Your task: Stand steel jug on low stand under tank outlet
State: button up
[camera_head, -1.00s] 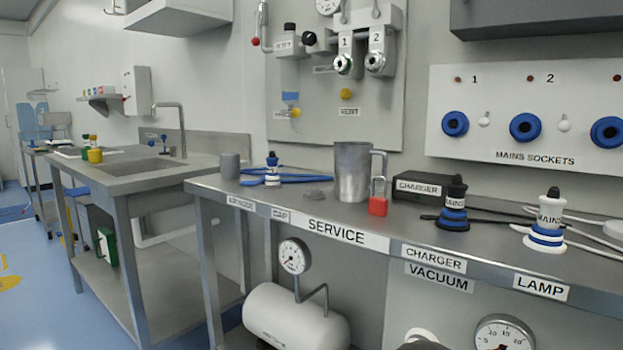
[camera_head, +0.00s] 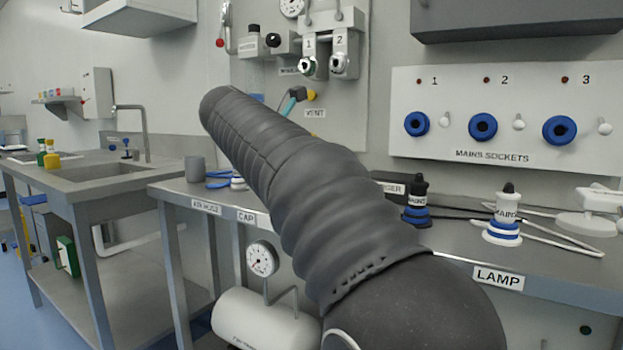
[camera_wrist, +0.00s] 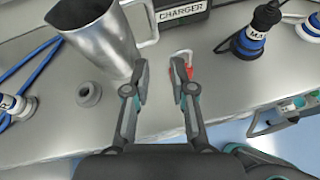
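The steel jug (camera_wrist: 102,42) stands on the bench at the upper left of the wrist view, its handle (camera_wrist: 147,22) towards the right. My gripper (camera_wrist: 161,78) is open and empty, its fingers pointing at the bench. The left finger is close to the jug's lower right side in the picture; I cannot tell whether they touch. In the head view the jug is hidden behind my arm, and only a small teal and grey part of the gripper (camera_head: 292,100) shows past it. I cannot make out a low stand or tank outlet.
A red padlock (camera_wrist: 183,66) lies by the right finger, partly covered. A grey cap (camera_wrist: 88,94), charger box (camera_wrist: 182,10) and blue-and-black plug (camera_wrist: 252,35) are nearby. A white tank (camera_head: 262,318) with gauge sits below the bench. A sink (camera_head: 100,172) is at left.

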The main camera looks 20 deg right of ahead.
jog(key=shift+n+h, duration=0.3)
jog(key=shift+n, duration=0.2)
jog(key=shift+w+r+b+x, duration=0.25)
jog(key=shift+r+x, duration=0.05)
jog(key=shift+x, duration=2)
jog(key=shift+w+r+b+x, duration=0.25)
jog(key=shift+r+b+x, duration=0.05)
jog(key=shift+x, duration=1.95)
jog(key=shift+w+r+b+x, duration=0.25)
jog(key=shift+w+x, duration=0.05)
jog(key=shift+x, duration=2)
grip_shut()
jog(key=shift+r, duration=0.1)
